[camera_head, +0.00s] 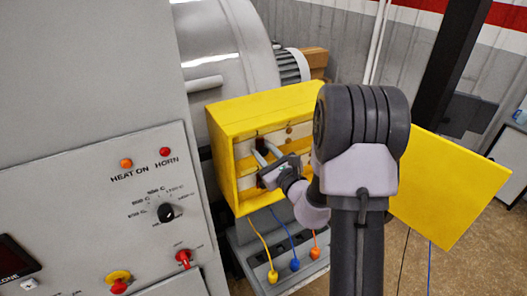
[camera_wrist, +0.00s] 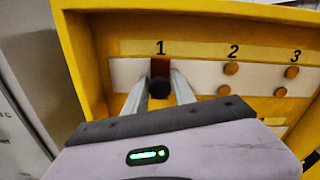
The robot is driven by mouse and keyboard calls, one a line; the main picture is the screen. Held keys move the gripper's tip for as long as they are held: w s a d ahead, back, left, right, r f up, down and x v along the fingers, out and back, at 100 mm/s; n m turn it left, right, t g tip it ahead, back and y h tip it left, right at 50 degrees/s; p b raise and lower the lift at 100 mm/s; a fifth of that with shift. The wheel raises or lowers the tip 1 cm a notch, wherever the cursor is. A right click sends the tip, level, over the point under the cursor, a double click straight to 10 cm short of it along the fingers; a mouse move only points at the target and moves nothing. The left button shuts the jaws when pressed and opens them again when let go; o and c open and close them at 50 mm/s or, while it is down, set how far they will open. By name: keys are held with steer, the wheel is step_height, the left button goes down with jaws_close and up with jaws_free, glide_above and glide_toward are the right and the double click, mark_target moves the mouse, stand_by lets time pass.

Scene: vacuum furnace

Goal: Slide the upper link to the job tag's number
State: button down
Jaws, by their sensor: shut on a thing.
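The yellow link box (camera_head: 225,118) stands open in the head view, with a pale board inside. In the wrist view the upper row (camera_wrist: 205,77) carries the numbers 1, 2 and 3 above pairs of copper-coloured studs. The upper link (camera_wrist: 160,67), dark red with a black knob, sits under number 1. My gripper (camera_wrist: 158,88) has its two fingers on either side of the knob and is shut on it. It also shows inside the box in the head view (camera_head: 261,158). I cannot make out a job tag in either view.
The box's yellow door (camera_head: 450,185) hangs open to the right. Yellow, blue and orange plugs (camera_head: 294,264) with cables are below the box. A grey control panel (camera_head: 100,215) with lamps and knobs stands at left.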

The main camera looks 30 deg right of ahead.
mark_target(288, 135)
stand_by(0.7)
steer(key=d+b, duration=0.2)
steer(key=d, duration=0.9)
steer(key=shift+w, duration=0.15)
steer(key=c, duration=1.2)
jaws_free()
steer(key=shift+o, duration=0.3)
